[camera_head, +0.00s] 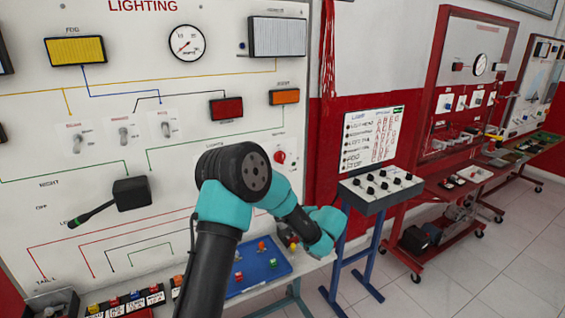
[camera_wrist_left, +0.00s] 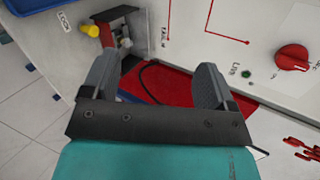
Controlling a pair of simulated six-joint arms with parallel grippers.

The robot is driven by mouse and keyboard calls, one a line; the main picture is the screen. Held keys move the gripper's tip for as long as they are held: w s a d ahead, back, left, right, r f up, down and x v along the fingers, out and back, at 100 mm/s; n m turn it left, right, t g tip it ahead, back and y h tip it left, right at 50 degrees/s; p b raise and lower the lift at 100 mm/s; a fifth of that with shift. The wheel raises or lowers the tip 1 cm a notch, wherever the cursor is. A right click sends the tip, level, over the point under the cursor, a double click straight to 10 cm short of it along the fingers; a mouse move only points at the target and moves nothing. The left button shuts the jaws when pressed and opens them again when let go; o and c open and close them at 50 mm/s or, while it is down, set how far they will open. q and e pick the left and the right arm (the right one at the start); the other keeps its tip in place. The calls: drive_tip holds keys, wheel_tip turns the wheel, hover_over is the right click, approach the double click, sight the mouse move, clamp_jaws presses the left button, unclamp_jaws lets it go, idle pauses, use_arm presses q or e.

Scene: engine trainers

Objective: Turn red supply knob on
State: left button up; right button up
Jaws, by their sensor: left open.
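The red supply knob (camera_head: 279,157) sits at the right edge of the white lighting panel, partly framed by my arm in the head view. The left wrist view shows a red knob (camera_wrist_left: 292,58) at the right, beside a small green socket and a "Live" label. My left gripper (camera_wrist_left: 158,68) is open, with nothing between its fingers. The knob lies to the right of the fingers and apart from them. In the head view my arm crosses in front of the panel, and the gripper's fingers cannot be made out. My right gripper is not in view.
A blue tray (camera_head: 262,270) with small coloured parts lies below the panel. A black lever switch (camera_head: 131,191) and toggles (camera_head: 123,133) are on the panel. A control box (camera_head: 380,189) on a blue stand is to the right. Open tiled floor lies beyond.

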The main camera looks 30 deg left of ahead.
sight(283, 159)
use_arm(q)
drive_tip(key=w+r+t+y, duration=0.2)
drive_tip(key=r, duration=0.5)
drive_tip(key=w+r+n+t+y, duration=0.1)
drive_tip(key=w+r+t+y, duration=0.1)
drive_tip(key=r, duration=0.6)
drive_tip(key=shift+w+d+r+t+y, duration=0.15)
drive_tip(key=shift+d+t+y, duration=0.15)
drive_tip(key=shift+a, duration=0.1)
drive_tip(key=x, duration=1.7)
drive_tip(key=shift+a, duration=0.15)
drive_tip(key=c, duration=0.9)
